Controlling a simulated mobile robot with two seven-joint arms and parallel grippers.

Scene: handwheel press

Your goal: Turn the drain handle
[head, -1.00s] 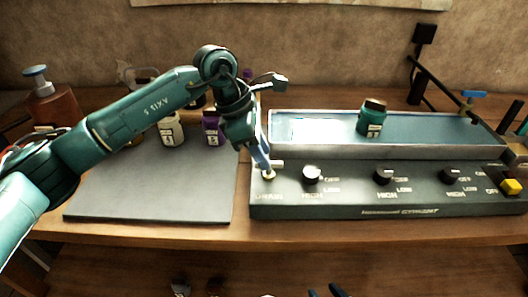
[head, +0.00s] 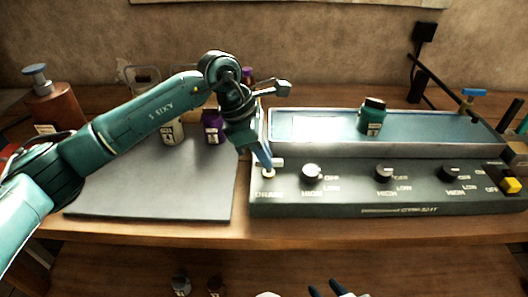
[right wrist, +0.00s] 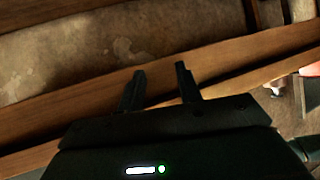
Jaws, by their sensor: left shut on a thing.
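The drain handle (head: 277,162) is a small pale lever at the left end of the dark control panel (head: 400,211), above the label "DRAIN". My left gripper (head: 267,163) points down onto it from above and is shut on it. The fingers hide part of the lever, so its exact angle is hard to tell. My right gripper (right wrist: 160,72) is open and empty in the right wrist view, in front of wooden boards. Its dark fingertips also show at the bottom edge of the head view (head: 327,290).
Black knobs (head: 384,174) line the panel, with a yellow knob (head: 511,185) at its right end. A teal jar (head: 372,118) stands in the shallow basin (head: 320,127) behind.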

